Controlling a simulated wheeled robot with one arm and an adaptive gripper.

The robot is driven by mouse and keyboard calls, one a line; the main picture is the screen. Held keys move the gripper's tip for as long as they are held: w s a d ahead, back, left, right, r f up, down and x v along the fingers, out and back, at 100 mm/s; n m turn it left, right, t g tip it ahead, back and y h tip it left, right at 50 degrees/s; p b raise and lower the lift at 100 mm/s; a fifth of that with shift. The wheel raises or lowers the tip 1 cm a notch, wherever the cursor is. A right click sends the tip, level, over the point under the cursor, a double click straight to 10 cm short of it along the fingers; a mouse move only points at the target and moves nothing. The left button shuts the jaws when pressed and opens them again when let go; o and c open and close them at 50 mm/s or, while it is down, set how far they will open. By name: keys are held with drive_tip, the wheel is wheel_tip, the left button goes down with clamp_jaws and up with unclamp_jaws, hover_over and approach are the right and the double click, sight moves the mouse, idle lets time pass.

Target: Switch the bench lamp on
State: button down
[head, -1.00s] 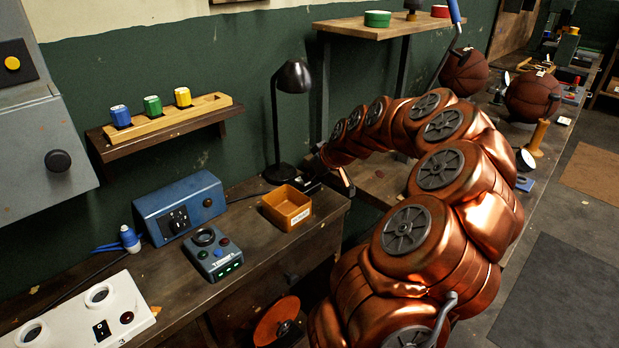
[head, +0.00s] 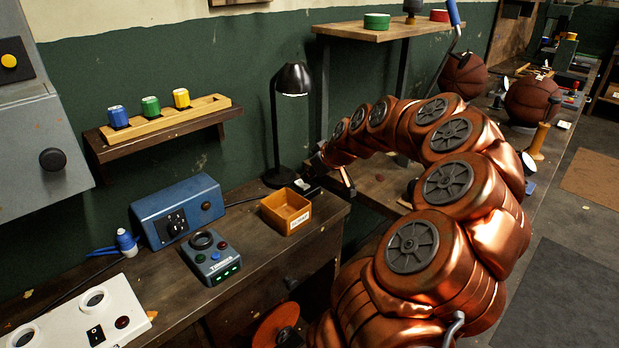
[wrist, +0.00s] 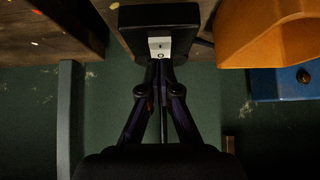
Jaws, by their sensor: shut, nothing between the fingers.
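The black bench lamp (head: 292,80) stands on the bench, and a bright bulb glows under its shade. A small dark switch box (head: 304,186) lies beside its base. In the wrist view the black box (wrist: 130,16) carries a white-and-grey rocker (wrist: 160,47) with marks on it. My gripper (wrist: 160,64) is shut and empty, with its fingertips at the rocker's lower edge. I cannot tell whether they touch it.
An orange tray (head: 286,224) sits right by the switch box, and it also shows in the wrist view (wrist: 258,58). A wall shelf (head: 110,152) holds several coloured pots.

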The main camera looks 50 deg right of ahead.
drive_tip(key=shift+r, duration=0.5)
drive_tip(key=r, duration=0.2)
drive_tip(key=shift+s+r, duration=0.2)
drive_tip(key=shift+r, duration=0.1)
drive_tip(key=s+f+b+v, duration=0.1)
drive_tip(key=b+v, duration=0.1)
drive_tip(key=v, duration=0.8)
drive_tip(key=shift+s, duration=0.2)
